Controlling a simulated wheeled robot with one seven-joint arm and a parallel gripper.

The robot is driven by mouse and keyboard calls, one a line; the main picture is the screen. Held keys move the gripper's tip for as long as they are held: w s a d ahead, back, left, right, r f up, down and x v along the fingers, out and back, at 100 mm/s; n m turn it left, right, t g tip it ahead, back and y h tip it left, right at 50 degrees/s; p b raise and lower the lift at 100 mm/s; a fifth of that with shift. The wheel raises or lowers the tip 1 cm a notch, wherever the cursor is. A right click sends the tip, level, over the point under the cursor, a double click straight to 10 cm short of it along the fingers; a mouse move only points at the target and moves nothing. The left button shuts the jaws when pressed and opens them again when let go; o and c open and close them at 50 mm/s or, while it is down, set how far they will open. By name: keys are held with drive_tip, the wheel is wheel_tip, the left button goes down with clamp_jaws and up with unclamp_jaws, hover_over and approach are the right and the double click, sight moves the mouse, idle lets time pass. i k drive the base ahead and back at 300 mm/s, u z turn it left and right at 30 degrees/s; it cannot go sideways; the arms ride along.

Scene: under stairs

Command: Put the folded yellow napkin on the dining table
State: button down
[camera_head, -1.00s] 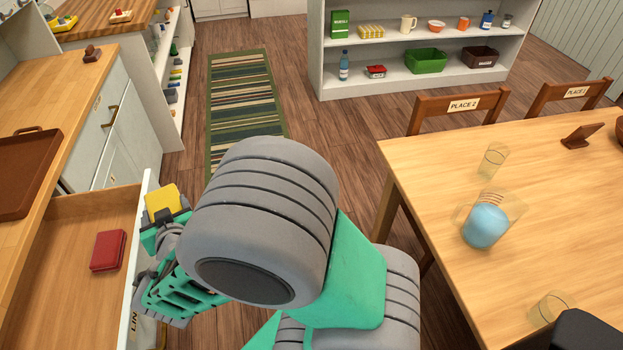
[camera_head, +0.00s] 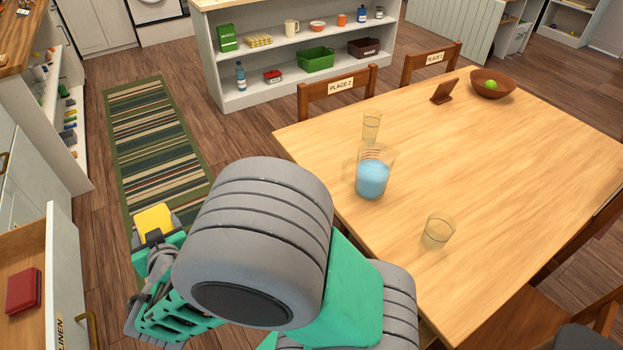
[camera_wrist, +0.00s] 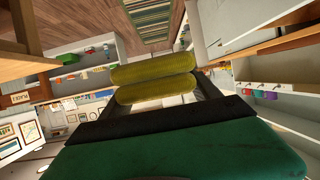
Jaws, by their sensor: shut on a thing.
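The folded yellow napkin (camera_head: 153,221) is held up in my gripper (camera_head: 154,238), which is shut on it. In the wrist view the napkin (camera_wrist: 152,80) shows as two yellow folds between the fingers. My gripper is left of the dining table (camera_head: 480,180), apart from it, beside the open drawer. The dining table has a broad bare wooden top on the right. My arm hides the floor between gripper and table.
On the table stand a jug with blue liquid (camera_head: 373,176), glasses (camera_head: 371,126) (camera_head: 438,232), a brown stand (camera_head: 443,91) and a bowl (camera_head: 492,84). Chairs (camera_head: 338,95) line its far side. The open drawer (camera_head: 62,270) holds a red folded cloth (camera_head: 23,290). The table's middle and right are clear.

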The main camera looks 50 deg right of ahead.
sight(484, 235)
drive_tip(key=u, duration=0.05)
drive_tip(key=k, duration=1.7)
drive_tip(key=u, duration=0.2)
